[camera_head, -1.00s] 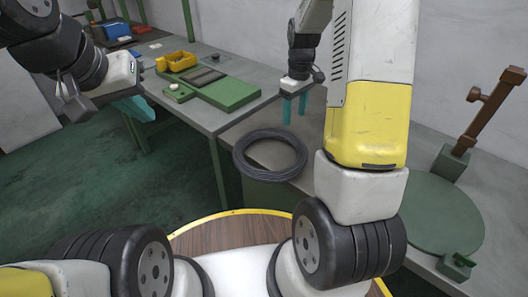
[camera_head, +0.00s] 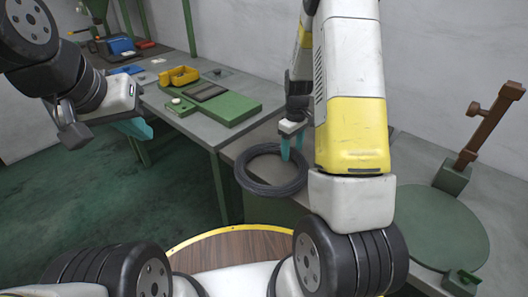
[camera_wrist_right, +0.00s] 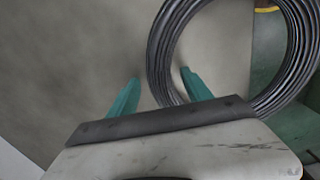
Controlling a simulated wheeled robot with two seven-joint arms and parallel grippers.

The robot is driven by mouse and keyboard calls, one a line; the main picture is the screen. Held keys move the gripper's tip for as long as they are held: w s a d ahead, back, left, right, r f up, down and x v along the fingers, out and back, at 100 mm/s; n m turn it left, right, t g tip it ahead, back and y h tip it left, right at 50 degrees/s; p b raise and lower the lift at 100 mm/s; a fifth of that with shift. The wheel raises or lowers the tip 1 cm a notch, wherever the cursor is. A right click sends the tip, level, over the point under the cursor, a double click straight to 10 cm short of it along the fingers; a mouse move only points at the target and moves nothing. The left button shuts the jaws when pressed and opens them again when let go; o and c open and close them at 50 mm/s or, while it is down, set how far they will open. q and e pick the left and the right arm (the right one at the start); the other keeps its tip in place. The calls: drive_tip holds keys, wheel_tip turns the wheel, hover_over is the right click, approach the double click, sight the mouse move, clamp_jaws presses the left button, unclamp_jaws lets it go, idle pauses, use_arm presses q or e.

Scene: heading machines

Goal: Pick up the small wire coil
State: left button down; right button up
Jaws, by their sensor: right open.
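The small wire coil (camera_head: 262,188) is a dark grey ring lying flat near the front edge of the grey table. My right gripper (camera_head: 292,148) points down at the coil's far right rim with its teal fingers apart and nothing held. In the right wrist view the coil (camera_wrist_right: 166,48) fills the upper right. There the right gripper's fingers (camera_wrist_right: 160,90) appear on either side of the coil's near rim, one over the ring's opening and one outside it. I cannot tell their exact height. My left gripper (camera_head: 134,128) is away at the left above the floor; its finger gap is hidden.
A green board (camera_head: 228,108) and a yellow bin (camera_head: 180,75) are on the table farther back. A round green plate (camera_head: 435,225) and a brown lever (camera_head: 490,125) stand at the right. Bare table lies behind the coil.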

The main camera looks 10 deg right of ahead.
clamp_jaws()
drive_tip(key=shift+r, duration=0.1)
idle(1.2)
